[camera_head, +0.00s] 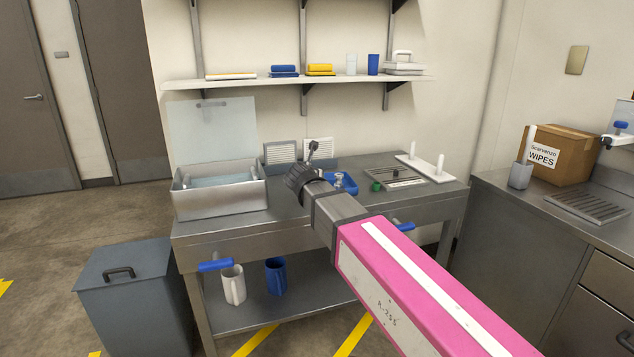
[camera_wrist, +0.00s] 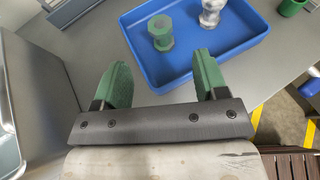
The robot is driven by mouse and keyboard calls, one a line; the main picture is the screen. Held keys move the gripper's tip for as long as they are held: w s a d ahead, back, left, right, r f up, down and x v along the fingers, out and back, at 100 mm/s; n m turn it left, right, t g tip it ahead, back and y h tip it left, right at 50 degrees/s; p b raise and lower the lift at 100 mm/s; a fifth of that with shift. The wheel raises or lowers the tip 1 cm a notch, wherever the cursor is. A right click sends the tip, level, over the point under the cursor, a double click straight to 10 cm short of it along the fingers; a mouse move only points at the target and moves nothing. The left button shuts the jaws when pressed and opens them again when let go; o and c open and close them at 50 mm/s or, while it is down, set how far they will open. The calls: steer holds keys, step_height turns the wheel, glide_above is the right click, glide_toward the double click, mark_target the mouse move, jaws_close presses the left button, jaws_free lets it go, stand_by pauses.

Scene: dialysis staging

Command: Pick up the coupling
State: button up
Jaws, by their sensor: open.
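In the wrist view my gripper (camera_wrist: 160,62) is open, its two green fingers apart with nothing between them. A blue tray (camera_wrist: 180,72) lies on the metal table beyond the fingertips. In it stands a green piece with hexagonal ends (camera_wrist: 161,32), which looks like a coupling. A silver-white fitting (camera_wrist: 211,12) stands to its right, cut by the top edge; I cannot tell which of the two is the coupling. In the head view the tray (camera_head: 352,190) shows beside my arm, with the pale fitting (camera_head: 339,179) in it. My fingers and the green piece are hidden there.
A lidded steel basin (camera_head: 220,195) stands left on the table (camera_head: 215,228). A green cup (camera_head: 376,187), a grated plate (camera_head: 395,174) and a white peg board (camera_head: 425,167) lie right. A shelf (camera_head: 240,82) hangs above. A grey bin (camera_head: 135,295) stands at the front left.

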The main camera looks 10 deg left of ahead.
steer(key=x, duration=1)
steer(key=shift+w, duration=0.2)
steer(key=c, duration=1)
